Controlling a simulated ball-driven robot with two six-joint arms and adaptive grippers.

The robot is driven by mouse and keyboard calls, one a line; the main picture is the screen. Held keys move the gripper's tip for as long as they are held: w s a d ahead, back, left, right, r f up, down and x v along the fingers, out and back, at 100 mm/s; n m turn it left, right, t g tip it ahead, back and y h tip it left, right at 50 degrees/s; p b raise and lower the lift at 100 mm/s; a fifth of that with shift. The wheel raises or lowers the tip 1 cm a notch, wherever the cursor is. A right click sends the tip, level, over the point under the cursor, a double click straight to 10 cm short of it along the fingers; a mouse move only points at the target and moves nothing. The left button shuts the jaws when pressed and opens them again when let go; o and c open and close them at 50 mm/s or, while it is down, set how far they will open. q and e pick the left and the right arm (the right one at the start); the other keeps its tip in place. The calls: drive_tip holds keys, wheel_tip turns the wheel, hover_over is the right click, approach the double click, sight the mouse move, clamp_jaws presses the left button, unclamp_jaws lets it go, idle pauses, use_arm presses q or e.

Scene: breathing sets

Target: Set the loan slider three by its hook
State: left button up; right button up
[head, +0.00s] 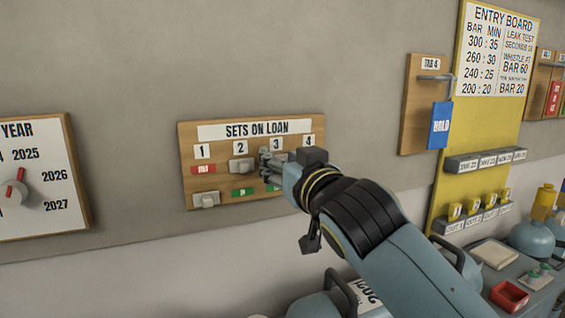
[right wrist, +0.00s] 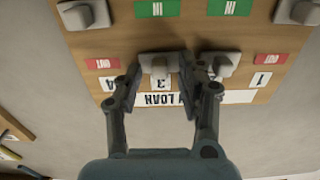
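The loan board (head: 225,200), titled "SETS ON LOAN", hangs on the wall in the head view. In the right wrist view it appears upside down. Slider three (right wrist: 160,66) sits by the number labels, with a green strip (right wrist: 157,8) showing on its other side; in the head view my gripper mostly hides it. My right gripper (right wrist: 158,75) is at slider three, its fingers spread on either side of the knob; I cannot tell whether they touch it. My left gripper is not in view.
Slider two (head: 242,165) is up, close beside my right gripper. Slider one (head: 205,199) is down under a red strip, and slider four (right wrist: 83,14) is down too. A tag board (head: 412,105) and the yellow entry board (head: 470,120) are to the right.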

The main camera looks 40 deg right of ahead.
drive_tip(key=v, duration=1.2)
idle(0.4)
